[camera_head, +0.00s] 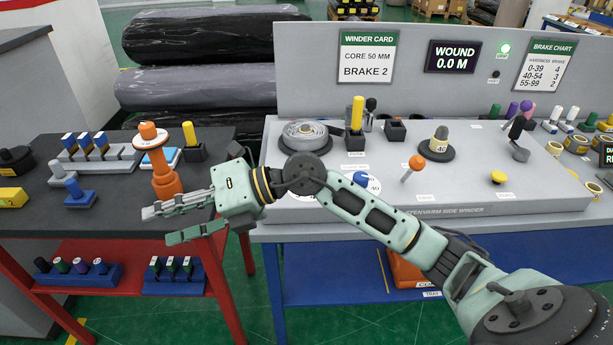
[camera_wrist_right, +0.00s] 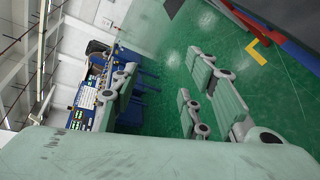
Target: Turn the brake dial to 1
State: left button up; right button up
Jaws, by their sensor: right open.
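A blue dial knob (camera_head: 361,179) on a white round face sits on the front of the grey winder panel (camera_head: 480,203). My right forearm crosses in front of part of the dial's face, and its setting is too small to read. My right gripper (camera_head: 160,224) is open and empty, left of the winder, in front of the dark side table. Its fingers also show in the right wrist view (camera_wrist_right: 165,98), over the green floor. My left gripper is out of sight.
The winder card (camera_head: 367,58) reads core 50 mm, brake 2. A brake chart (camera_head: 544,64) hangs at the right. An orange-topped lever (camera_head: 413,167) and a yellow button (camera_head: 498,177) lie right of the dial. An orange stand (camera_head: 160,165) rises near my right gripper.

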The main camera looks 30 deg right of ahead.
jog(key=w+d+f+h, duration=0.2)
jog(key=d+h, duration=0.1)
jog(key=d, duration=0.3)
jog(key=w+d+f+m+h, duration=0.1)
jog(key=d+f+h, duration=0.1)
jog(key=d+h, duration=0.35)
jog(key=w+d+f+h, duration=0.2)
jog(key=d, duration=0.5)
jog(key=d+r+m+g+h, duration=0.1)
jog(key=d+m+h, duration=0.1)
jog(key=d, duration=0.5)
jog(key=d+r+m+h, duration=0.1)
jog(key=d+h, duration=0.2)
jog(key=d, duration=0.3)
jog(key=x, duration=0.4)
jog(key=p+x, duration=0.1)
jog(key=x, duration=0.2)
jog(key=shift+s+f, duration=0.15)
jog(key=shift+s, duration=0.15)
jog(key=shift+c, duration=0.7)
jog(key=c, duration=0.9)
